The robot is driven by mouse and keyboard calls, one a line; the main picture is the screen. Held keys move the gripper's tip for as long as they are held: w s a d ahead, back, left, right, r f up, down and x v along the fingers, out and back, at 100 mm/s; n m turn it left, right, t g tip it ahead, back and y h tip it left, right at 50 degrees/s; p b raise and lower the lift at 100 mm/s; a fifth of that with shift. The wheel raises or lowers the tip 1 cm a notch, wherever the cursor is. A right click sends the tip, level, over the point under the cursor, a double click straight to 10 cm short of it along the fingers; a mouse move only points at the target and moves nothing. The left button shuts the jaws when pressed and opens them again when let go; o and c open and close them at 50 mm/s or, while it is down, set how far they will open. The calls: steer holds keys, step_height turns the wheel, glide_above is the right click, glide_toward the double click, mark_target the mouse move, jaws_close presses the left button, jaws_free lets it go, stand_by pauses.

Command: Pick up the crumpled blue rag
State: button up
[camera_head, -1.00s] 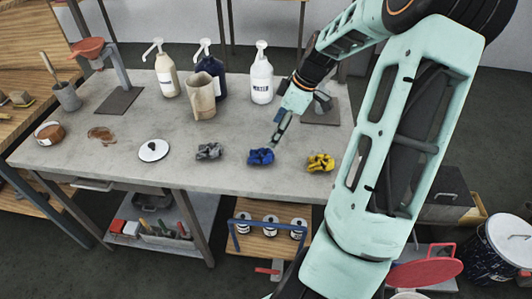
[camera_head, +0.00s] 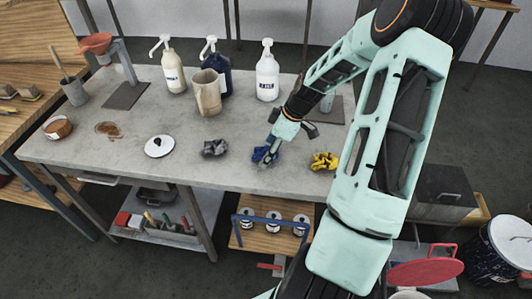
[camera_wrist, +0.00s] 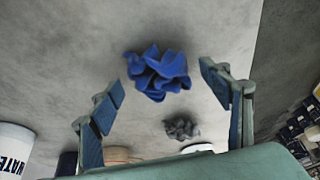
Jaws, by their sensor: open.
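The crumpled blue rag (camera_head: 263,154) lies on the grey table near its front edge, between a grey rag and a yellow rag. In the head view my gripper (camera_head: 269,150) is low over it and partly covers it. In the wrist view the blue rag (camera_wrist: 157,72) is ahead of the fingertips and roughly centred between them. My gripper (camera_wrist: 160,82) is open, its two fingers spread wide with nothing between them. I cannot tell the exact height of the fingertips above the table.
The grey rag (camera_head: 214,147) is left of the blue one and the yellow rag (camera_head: 324,161) is right. A white lid (camera_head: 159,147) lies farther left. A beige jug (camera_head: 207,93) and pump bottles, including the white water bottle (camera_head: 267,76), stand behind. Bare tabletop separates the rags.

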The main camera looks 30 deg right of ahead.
mark_target(264, 149)
steer(key=shift+f, duration=0.1)
steer(key=c, duration=0.8)
steer(key=shift+r, duration=0.5)
step_height(264, 149, up, 2)
steer(key=shift+r, duration=0.25)
steer(key=s+r, duration=0.3)
steer(key=s, duration=0.1)
steer(key=s+a+r, duration=0.1)
steer(key=s+r, duration=0.2)
steer(key=s, duration=0.2)
steer(key=s+a+r, duration=0.1)
steer(key=s+r, duration=0.2)
steer(key=s, duration=0.2)
steer(key=shift+r, duration=0.25)
